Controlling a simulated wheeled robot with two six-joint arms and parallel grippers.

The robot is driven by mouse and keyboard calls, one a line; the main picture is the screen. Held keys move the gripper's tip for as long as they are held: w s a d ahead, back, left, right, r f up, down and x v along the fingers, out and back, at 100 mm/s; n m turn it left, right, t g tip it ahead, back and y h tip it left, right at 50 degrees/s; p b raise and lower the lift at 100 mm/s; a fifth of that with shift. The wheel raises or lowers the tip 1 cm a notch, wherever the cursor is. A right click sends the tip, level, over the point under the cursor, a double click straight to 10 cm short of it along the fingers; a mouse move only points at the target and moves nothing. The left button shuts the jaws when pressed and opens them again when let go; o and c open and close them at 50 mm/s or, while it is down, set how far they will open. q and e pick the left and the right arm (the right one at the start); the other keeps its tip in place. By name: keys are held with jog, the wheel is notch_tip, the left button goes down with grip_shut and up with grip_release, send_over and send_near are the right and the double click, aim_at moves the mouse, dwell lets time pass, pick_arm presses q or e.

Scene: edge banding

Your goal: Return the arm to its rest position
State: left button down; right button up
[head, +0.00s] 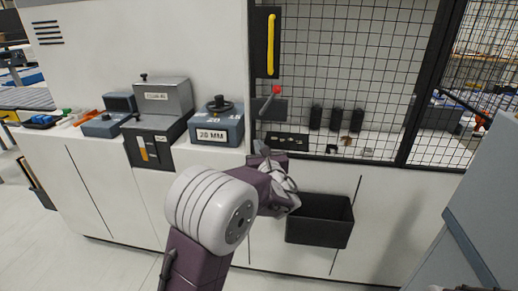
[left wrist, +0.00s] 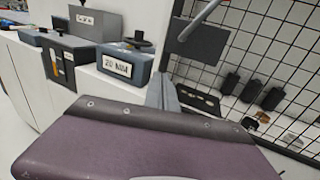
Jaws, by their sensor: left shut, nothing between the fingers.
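My left arm reaches up from the bottom of the head view, its purple wrist in front of the white machine cabinet (head: 110,200). My left gripper (head: 259,149) points away from me, near the cabinet's top edge, just below the panel with the red-knobbed lever (head: 271,98). Its fingers are shut and empty. The grey fingers also show in the left wrist view (left wrist: 163,92), beyond the purple wrist housing. My right gripper is in neither view.
A black open bin (head: 320,221) hangs on the cabinet front, right of my wrist. A "20 MM" block with a handwheel (head: 216,125) and a grey box (head: 163,98) stand on the ledge. A black wire-mesh guard (head: 375,60) closes the back right.

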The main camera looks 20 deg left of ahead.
pick_arm(q)
jog(key=s+a+r+n+g+y+p, duration=0.2)
jog(key=s+a+r+n+p, duration=0.1)
jog(key=s+a+r+p, duration=0.15)
jog(key=s+a+f+n+g+h+p, duration=0.3)
jog(key=s+f+n+g, duration=0.55)
jog(key=s+f, duration=0.5)
jog(key=s+d+f+n+g+h, duration=0.1)
jog(key=s+d+f+n+h, duration=0.3)
jog(key=d+n, duration=0.4)
jog(key=s+d+f+n+g+h, duration=0.2)
jog(key=s+d+f+n+h, duration=0.2)
jog(key=s+d+n, duration=0.3)
jog(key=d+n+h, duration=0.1)
jog(key=d+n, duration=0.1)
jog(key=n, duration=0.1)
jog(key=shift+s+f, duration=0.25)
